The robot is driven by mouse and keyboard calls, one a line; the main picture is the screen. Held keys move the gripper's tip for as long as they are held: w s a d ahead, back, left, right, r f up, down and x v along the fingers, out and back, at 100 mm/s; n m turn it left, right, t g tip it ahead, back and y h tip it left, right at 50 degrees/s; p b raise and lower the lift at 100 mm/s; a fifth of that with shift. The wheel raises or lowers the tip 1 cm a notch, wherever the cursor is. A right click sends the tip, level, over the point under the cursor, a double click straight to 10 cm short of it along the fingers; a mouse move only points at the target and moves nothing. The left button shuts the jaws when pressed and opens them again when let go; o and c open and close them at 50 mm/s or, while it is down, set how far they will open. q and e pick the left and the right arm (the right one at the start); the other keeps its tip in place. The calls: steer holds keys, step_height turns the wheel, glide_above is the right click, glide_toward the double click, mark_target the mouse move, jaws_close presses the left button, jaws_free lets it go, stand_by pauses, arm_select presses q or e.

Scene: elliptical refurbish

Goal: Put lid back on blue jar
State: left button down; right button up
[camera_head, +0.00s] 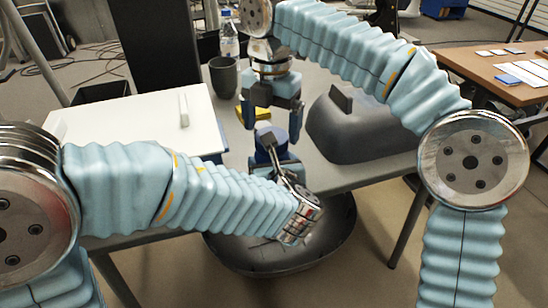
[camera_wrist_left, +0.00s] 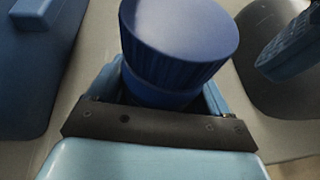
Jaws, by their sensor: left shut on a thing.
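The blue jar (camera_head: 270,138) stands in the middle of the head view near the table's front edge. In the left wrist view, a ribbed, flared blue part with a flat top (camera_wrist_left: 180,28) sits on a narrower blue band (camera_wrist_left: 158,92); it looks like the lid on the jar, but I cannot tell how well it is seated. My left gripper (camera_head: 277,163) is shut on the jar, low around its body. My right gripper (camera_head: 272,108) points down just above the jar, open, with its fingers apart and nothing visible between them.
A dark grey upturned bowl-like shell (camera_head: 350,130) lies right of the jar. A yellow item (camera_head: 262,112) lies behind my right gripper. A grey mug (camera_head: 223,77) and a bottle (camera_head: 229,42) stand farther back. A white board (camera_head: 140,120) covers the left. A dark bowl-shaped seat (camera_head: 270,262) is below the front edge.

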steer(key=shift+f, duration=1.35)
steer(key=shift+c, duration=0.2)
steer(key=c, duration=1)
steer(key=m, duration=0.3)
steer(key=shift+c, duration=0.2)
steer(key=o, duration=1.2)
steer(key=shift+c, duration=0.2)
steer(key=shift+r, duration=2.25)
